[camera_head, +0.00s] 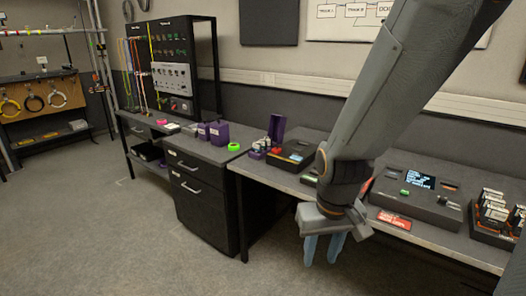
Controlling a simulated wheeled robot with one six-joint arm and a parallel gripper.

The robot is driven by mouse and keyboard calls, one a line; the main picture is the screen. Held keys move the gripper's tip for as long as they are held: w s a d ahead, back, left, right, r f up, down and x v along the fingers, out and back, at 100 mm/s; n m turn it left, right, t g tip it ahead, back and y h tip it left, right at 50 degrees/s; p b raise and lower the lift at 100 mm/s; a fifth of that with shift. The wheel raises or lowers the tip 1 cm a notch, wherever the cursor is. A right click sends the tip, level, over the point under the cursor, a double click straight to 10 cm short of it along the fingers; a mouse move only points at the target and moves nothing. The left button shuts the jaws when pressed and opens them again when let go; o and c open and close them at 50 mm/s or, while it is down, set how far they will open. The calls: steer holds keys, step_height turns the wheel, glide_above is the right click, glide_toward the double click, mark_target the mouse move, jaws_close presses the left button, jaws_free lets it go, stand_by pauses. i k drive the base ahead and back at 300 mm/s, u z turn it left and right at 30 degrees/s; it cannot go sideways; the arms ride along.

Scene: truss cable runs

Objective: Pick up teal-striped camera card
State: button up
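I cannot make out a teal-striped camera card in the head view; stripe colours are too small to tell. Several small cards or batteries with pale faces and orange marks (493,208) stand in a dark rack (484,236) at the right end of the bench. My gripper (322,252) points down in front of the bench's front edge. Its two light blue fingers are apart with nothing visible between them. My arm hides part of the bench top behind it.
Another dark device (291,152), an open purple case (276,128) and a green tape ring (234,147) are further left. The floor (120,235) is clear at left.

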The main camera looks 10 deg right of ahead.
mark_target(264, 142)
steer(key=u, duration=0.25)
steer(key=i, duration=2.55)
